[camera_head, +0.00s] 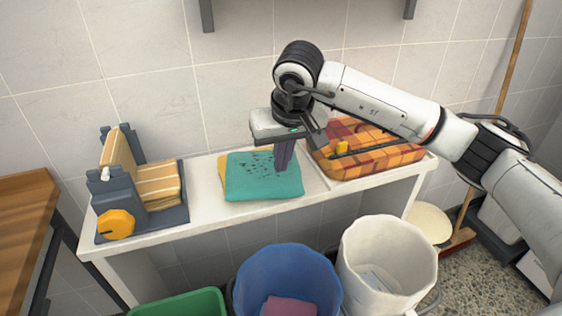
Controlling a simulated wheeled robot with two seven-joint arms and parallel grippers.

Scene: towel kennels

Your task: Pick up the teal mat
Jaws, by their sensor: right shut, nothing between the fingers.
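The teal mat (250,183) lies folded flat on the white shelf (204,215), with dark specks on its top. A yellow cloth (221,170) shows under or behind its left and back edges. My right gripper (284,166) points down at the mat's back right part, its fingers shut and empty. The fingertips are at or just above the mat; I cannot tell whether they touch it. The fingers hide a small part of the mat. My left gripper is not in view.
A grey stand with striped cloths and a yellow knob (116,224) is on the shelf's left. An orange checked cushion (387,161) is on its right. Blue (275,262), white (355,252) and green (180,303) bins stand below in front. A wooden table (24,225) is far left.

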